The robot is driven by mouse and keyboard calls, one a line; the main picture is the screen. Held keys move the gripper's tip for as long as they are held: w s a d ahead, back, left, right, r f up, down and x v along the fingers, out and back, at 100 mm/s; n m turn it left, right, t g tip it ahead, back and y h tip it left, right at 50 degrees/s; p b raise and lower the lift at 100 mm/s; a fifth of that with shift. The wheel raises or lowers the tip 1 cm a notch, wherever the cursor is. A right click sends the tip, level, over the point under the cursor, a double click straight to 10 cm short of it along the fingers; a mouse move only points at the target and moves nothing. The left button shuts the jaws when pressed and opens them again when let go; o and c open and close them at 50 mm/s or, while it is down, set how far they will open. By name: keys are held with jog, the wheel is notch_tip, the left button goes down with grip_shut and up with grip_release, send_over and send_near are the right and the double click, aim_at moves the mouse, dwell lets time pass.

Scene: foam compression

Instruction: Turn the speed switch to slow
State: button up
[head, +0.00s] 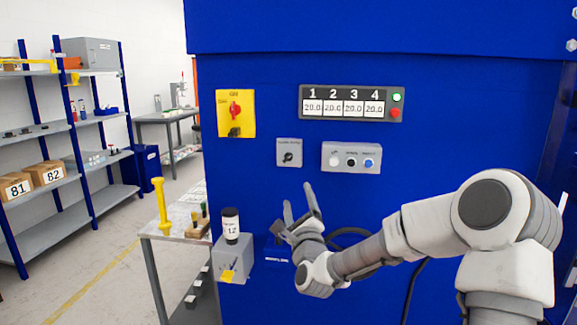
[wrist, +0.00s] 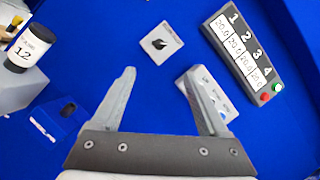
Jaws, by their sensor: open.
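The speed switch looks to be the black rotary knob (head: 288,156) on a small grey plate (head: 283,146) on the blue machine front; its lettering is too small to read. In the wrist view the knob (wrist: 159,44) lies ahead of and between my fingertips, some distance beyond them. My gripper (head: 301,201) is open and empty, below the plate in the head view. Its two fingers (wrist: 162,80) point up toward the plate in the wrist view. Nothing touches the knob.
A grey button box (head: 351,146) sits right of the knob plate, partly behind my right finger in the wrist view. A numbered display (head: 350,88) and a yellow panel with a red switch (head: 235,109) are above. A bottle labelled 12 (head: 230,225) stands lower left.

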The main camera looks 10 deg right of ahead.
aim_at(288, 159)
jog(key=p+x, duration=0.2)
jog(key=x, duration=1.5)
jog(key=shift+w+a, duration=0.15)
grip_shut()
